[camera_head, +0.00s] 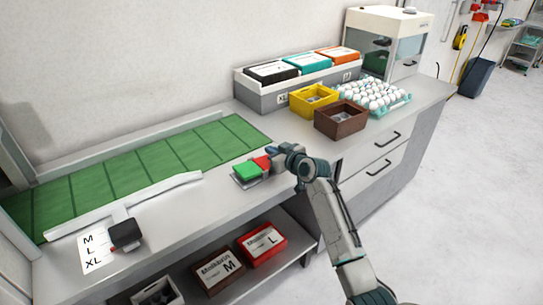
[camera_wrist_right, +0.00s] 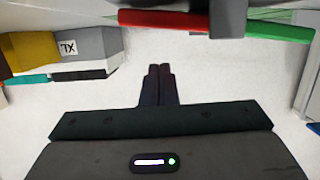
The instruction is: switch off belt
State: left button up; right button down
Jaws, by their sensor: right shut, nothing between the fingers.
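The green belt (camera_head: 150,165) runs along the wall on the left of the counter. At its right end, near the counter's front edge, is a small switch box with a green button (camera_head: 247,170) and a red button (camera_head: 262,162). My right gripper (camera_head: 271,152) is shut and empty, close beside the red button. In the right wrist view my shut fingertips (camera_wrist_right: 160,70) point toward the red button (camera_wrist_right: 165,20), with the green button (camera_wrist_right: 280,32) to its right. I cannot tell whether the fingers touch the red button. My left gripper is not in view.
A yellow crate (camera_head: 296,108), a brown crate (camera_head: 350,126) and a tray of white eggs (camera_head: 406,100) stand right of the switch box. Behind them is a grey holder (camera_head: 262,98) with cartons. A small black device (camera_head: 126,233) stands by the size sheet (camera_head: 97,262).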

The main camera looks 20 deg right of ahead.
jog(key=b+v, duration=0.1)
jog(key=v, duration=0.1)
jog(key=shift+s+d+r, duration=0.1)
jog(key=shift+s+d, duration=0.1)
jog(key=shift+s, duration=0.05)
pick_arm(q)
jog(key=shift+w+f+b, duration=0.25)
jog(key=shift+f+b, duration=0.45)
jog(key=shift+b, duration=0.1)
pick_arm(e)
jog(key=v, duration=0.7)
jog(key=shift+s+r, duration=0.25)
jog(key=shift+r, duration=0.15)
jog(key=shift+d, duration=0.1)
